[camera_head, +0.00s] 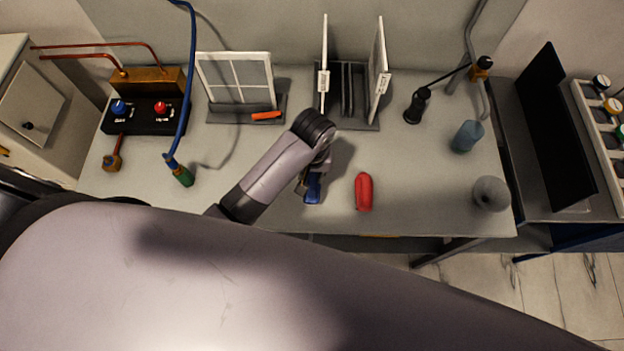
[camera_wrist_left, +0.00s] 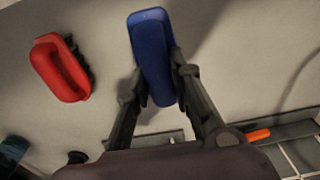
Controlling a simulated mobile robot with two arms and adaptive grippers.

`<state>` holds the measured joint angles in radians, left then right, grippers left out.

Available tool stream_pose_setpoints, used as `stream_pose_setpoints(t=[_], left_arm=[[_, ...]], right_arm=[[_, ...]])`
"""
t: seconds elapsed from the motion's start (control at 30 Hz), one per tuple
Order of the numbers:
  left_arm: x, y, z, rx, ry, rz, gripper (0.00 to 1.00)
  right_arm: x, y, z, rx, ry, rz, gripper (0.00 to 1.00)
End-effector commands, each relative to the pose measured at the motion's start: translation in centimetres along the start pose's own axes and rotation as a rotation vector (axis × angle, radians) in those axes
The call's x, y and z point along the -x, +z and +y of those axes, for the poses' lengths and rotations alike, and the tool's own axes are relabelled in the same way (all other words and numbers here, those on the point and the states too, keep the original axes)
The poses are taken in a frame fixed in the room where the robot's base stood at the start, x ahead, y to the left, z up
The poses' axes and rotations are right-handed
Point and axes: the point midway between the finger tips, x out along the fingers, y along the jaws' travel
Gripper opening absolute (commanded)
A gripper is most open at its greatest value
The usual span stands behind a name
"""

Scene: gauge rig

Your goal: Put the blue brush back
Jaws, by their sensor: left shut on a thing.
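The blue brush (camera_head: 313,188) is in my left gripper, over the middle front of the table. In the left wrist view the blue brush (camera_wrist_left: 153,55) stands between the two dark fingers of my left gripper (camera_wrist_left: 158,85), which is shut on it. In the head view my left gripper (camera_head: 308,178) is partly hidden by my own wrist. I cannot tell whether the brush touches the table. A red brush (camera_head: 364,192) lies on the table just right of it and shows in the left wrist view (camera_wrist_left: 62,68) with dark bristles. My right gripper is not in view.
Behind stand a framed panel (camera_head: 236,80) with an orange piece (camera_head: 266,116) on its base, and a rack with upright plates (camera_head: 347,85). A black gauge (camera_head: 417,106), a blue-grey cup (camera_head: 467,136) and a grey round object (camera_head: 491,193) stand right. A blue hose (camera_head: 188,85) hangs left.

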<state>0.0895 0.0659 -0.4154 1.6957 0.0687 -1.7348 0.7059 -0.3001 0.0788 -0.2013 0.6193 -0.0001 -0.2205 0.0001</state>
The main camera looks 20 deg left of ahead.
Motion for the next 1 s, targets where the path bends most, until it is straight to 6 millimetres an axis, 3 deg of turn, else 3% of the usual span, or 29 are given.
stream_pose_setpoints(t=[0.3, 0.63, 0.67, 1.0], left_arm=[[-3.6, 0.2, 0.1, -0.001, -0.001, -0.001, 0.00], [-4.1, 0.1, 0.1, 0.000, 0.002, 0.001, 0.00], [-4.1, 0.1, 0.1, 0.000, 0.001, 0.000, 0.21], [-4.1, 0.1, 0.1, 0.000, 0.001, 0.001, 0.40]], right_arm=[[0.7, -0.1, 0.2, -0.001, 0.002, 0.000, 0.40], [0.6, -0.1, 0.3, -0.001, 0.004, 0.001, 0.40], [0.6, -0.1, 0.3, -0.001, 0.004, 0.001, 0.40], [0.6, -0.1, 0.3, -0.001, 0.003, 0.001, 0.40]])
